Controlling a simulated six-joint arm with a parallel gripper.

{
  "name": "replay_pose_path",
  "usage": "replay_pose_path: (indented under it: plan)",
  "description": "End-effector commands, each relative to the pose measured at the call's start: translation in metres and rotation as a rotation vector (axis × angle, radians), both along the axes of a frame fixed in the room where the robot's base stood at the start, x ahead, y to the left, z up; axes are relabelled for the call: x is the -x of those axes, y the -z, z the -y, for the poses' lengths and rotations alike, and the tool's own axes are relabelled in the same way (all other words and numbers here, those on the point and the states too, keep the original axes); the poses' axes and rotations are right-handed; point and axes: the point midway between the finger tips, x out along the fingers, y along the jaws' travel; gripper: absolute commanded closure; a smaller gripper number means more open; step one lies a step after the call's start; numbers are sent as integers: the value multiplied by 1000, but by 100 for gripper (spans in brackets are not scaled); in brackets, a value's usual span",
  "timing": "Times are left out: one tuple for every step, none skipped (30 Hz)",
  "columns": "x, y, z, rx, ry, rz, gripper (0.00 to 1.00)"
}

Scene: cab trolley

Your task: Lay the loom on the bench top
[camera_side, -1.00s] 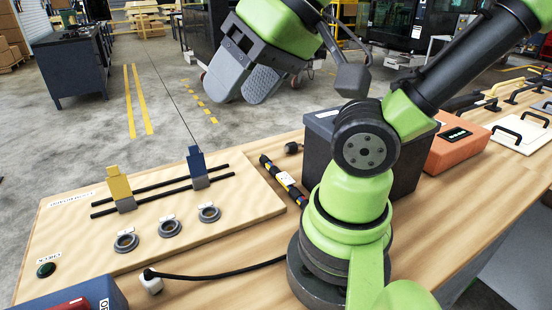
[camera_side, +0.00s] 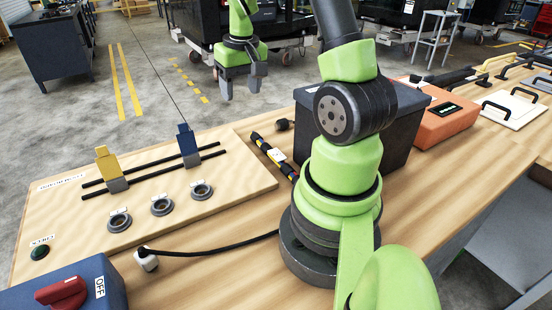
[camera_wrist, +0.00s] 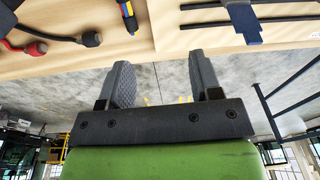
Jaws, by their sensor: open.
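The loom (camera_side: 273,153) looks like a short dark bundle with yellow and blue bands and a white label. It lies on the wooden bench top (camera_side: 225,231), just right of the pale board. Its banded end also shows at the top of the wrist view (camera_wrist: 129,16). My gripper (camera_side: 241,88) hangs fingers down beyond the bench's far edge, with floor behind it. Its two grey fingers (camera_wrist: 162,78) are apart with nothing between them. The gripper is clear of the loom.
The board (camera_side: 220,199) carries two black rails, a yellow and a blue clip (camera_side: 187,145), and several grey rings. A dark box (camera_side: 395,125) stands right of the loom, then an orange case (camera_side: 435,125). A dark knob (camera_side: 282,124) lies near the loom.

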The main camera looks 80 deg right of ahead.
Motion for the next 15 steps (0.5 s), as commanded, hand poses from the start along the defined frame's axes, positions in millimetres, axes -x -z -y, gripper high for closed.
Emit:
replay_pose_path:
  plan:
    - [8,20,15,-21,27,-34,42]
    - [12,28,22,-29,36,-48,42]
    - [18,39,30,-38,46,-65,42]
    - [21,47,35,-44,53,-75,42]
    - [25,53,40,-51,57,-83,42]
    - [29,60,44,-57,63,-92,42]
    - [31,64,47,-61,66,-98,42]
    - [33,68,48,-66,69,-103,42]
    - [35,72,50,-68,72,-107,42]
    - [36,75,51,-71,73,-110,42]
    - [37,78,52,-72,73,-110,42]
    - [37,84,52,-74,73,-113,42]
    - [37,89,52,-74,72,-113,42]
    - [37,94,51,-76,73,-114,42]
    - [37,100,51,-75,73,-113,42]
